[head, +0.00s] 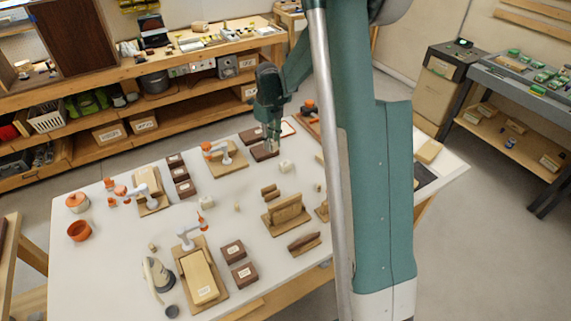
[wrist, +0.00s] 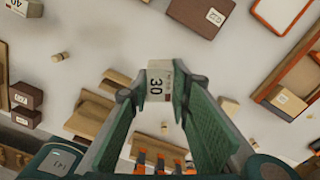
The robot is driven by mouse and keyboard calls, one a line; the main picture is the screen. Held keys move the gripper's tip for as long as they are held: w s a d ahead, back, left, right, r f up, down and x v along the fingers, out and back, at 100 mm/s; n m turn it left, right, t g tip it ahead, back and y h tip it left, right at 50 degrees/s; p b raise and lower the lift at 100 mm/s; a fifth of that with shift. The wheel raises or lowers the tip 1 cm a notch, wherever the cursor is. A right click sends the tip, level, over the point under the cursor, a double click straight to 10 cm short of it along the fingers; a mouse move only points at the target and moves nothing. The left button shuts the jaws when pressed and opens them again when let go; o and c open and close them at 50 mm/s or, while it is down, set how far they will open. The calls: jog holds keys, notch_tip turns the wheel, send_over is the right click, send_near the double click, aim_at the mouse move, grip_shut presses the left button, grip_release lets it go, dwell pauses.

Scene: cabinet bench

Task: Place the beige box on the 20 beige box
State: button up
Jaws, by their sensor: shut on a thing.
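My gripper (wrist: 157,90) is shut on a small pale beige box (wrist: 158,82) in the wrist view. The face towards the camera reads 30. In the head view my gripper (head: 272,145) hangs over the back middle of the white table, and the held box is not clear there. Another small beige box (wrist: 24,7) is cut by the top left edge of the wrist view; its label looks like 40. In the head view small pale boxes stand on the table at the middle (head: 287,167) and further left (head: 207,203), with unreadable labels. I cannot make out a label 20.
Dark brown boxes stand near my gripper (head: 265,152), at the left (head: 182,174) and in front (head: 232,250). Wooden stands (head: 286,214) and a board with a beige block (head: 200,278) take up the front. A red-rimmed tray (wrist: 282,12) lies at the back. White table shows between them.

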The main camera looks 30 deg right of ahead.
jog(key=m, duration=0.1)
send_over(285, 163)
jog(key=shift+s+d+r, duration=0.1)
jog(key=shift+r, duration=0.05)
jog(key=shift+f, duration=3.1)
jog(key=shift+f, duration=0.15)
jog(key=shift+f+b, duration=0.45)
jog(key=shift+f, duration=1.3)
jog(key=shift+f, duration=0.15)
jog(key=o, duration=0.9)
